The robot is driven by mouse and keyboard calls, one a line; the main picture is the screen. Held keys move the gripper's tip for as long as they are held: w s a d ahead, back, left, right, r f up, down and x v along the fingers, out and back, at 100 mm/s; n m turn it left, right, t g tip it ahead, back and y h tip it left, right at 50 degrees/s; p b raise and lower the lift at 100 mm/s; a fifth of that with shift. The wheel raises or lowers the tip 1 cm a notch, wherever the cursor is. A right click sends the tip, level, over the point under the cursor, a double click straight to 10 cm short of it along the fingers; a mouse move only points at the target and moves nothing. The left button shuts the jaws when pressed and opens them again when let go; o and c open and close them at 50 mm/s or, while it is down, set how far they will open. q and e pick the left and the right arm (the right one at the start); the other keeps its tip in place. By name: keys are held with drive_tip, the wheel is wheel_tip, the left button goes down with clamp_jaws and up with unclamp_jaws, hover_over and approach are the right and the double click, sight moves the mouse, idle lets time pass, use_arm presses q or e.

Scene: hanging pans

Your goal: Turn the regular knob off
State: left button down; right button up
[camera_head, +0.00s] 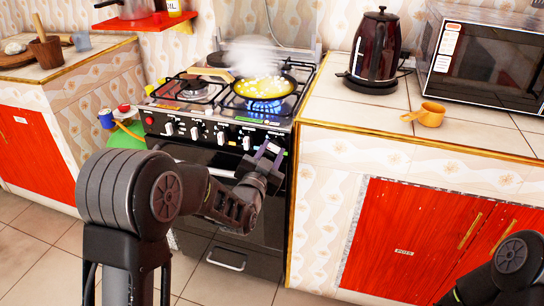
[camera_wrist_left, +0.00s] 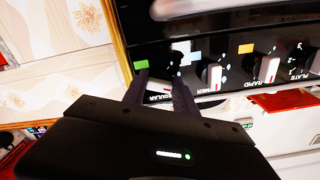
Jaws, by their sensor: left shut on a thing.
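The stove's black control panel (camera_head: 205,131) carries a row of white knobs under the hob. My left gripper (camera_head: 269,152) is at the right end of this row, against the panel. In the left wrist view its two fingers (camera_wrist_left: 160,82) straddle the spot above the partly covered REGULAR label. It is shut on the regular knob, which the fingers mostly hide. The SIMMER knob (camera_wrist_left: 215,77) and the RAPID knob (camera_wrist_left: 268,69) stand beside it. A blue flame (camera_head: 264,105) burns under the front right pan (camera_head: 263,85). My right gripper is out of view.
The pan holds yellow food and steams. A counter right of the stove carries a dark kettle (camera_head: 376,48), an orange cup (camera_head: 430,115) and a microwave (camera_head: 487,60). Red cabinet doors (camera_head: 405,235) are below.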

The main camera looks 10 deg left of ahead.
use_arm(q)
drive_tip(key=m+b, duration=0.1)
drive_tip(key=m, duration=0.9)
drive_tip(key=shift+a+r+b, duration=0.1)
drive_tip(key=shift+r+b, duration=0.05)
drive_tip(key=shift+b, duration=0.15)
drive_tip(key=shift+m, duration=1.7)
drive_tip(key=c, duration=1)
unclamp_jaws()
drive_tip(key=shift+s, duration=0.1)
drive_tip(key=s+p, duration=0.1)
drive_tip(key=s, duration=0.6)
drive_tip(key=shift+s+a, duration=0.25)
drive_tip(key=shift+s, duration=0.05)
